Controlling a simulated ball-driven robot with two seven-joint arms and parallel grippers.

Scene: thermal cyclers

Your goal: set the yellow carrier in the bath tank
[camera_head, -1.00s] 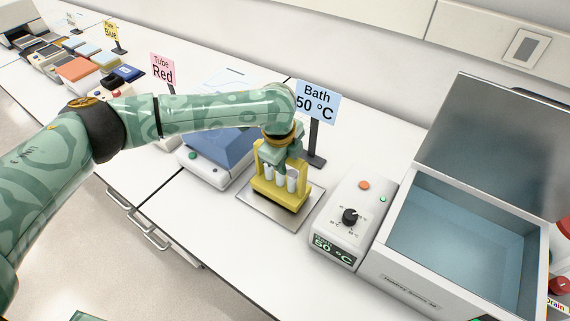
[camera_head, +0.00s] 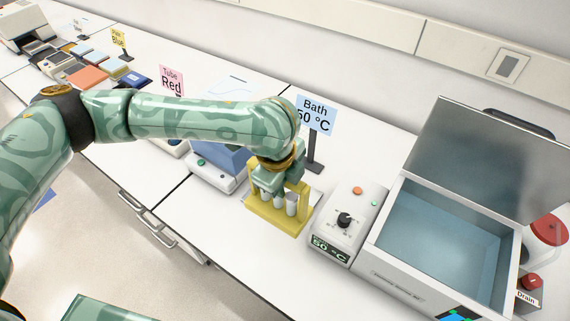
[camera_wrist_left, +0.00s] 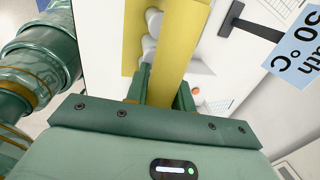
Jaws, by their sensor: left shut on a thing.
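The yellow carrier (camera_head: 270,218) holds white tubes and hangs upright from my left gripper (camera_head: 279,184). The gripper is shut on the carrier's top bar, which fills the middle of the left wrist view (camera_wrist_left: 183,40). In the head view the carrier is in front of the metal plate, and I cannot tell how high it is above it. The bath tank (camera_head: 440,235) is at the right with its lid (camera_head: 490,160) raised and its bluish inside showing. My right gripper is not in view.
The bath's control box (camera_head: 345,222) with a knob and a 50 °C display stands between carrier and tank. The "Bath 50 °C" sign (camera_head: 315,115) stands behind the carrier. A red-topped container and the "Drain" label (camera_head: 527,298) are right of the tank.

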